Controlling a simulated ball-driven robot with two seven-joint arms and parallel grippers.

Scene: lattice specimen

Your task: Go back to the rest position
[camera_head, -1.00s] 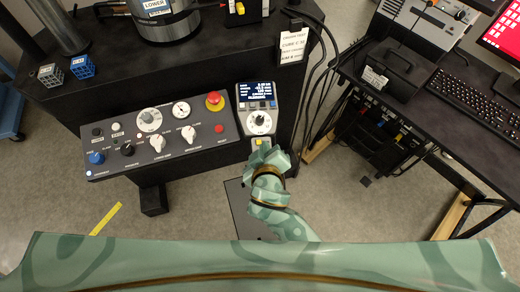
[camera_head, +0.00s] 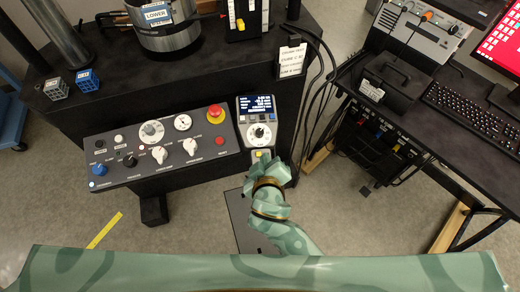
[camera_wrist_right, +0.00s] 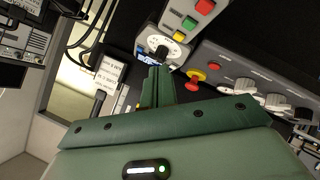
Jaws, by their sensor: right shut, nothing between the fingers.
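My right gripper (camera_head: 266,162) is at the lower end of the small control unit (camera_head: 257,122) with a lit display and a dial. Its fingers (camera_wrist_right: 157,88) are shut and empty, pointing toward that unit in the right wrist view. The unit's yellow button shows just beside the fingertips in the head view; whether they touch cannot be told. My left gripper is not in view.
A sloped control panel (camera_head: 130,163) with knobs and a red emergency button (camera_head: 215,113) is left of the gripper. A black desk (camera_head: 465,135) with a keyboard (camera_head: 470,110) stands at the right. Cables hang between them. Two small lattice cubes (camera_head: 87,80) sit at far left.

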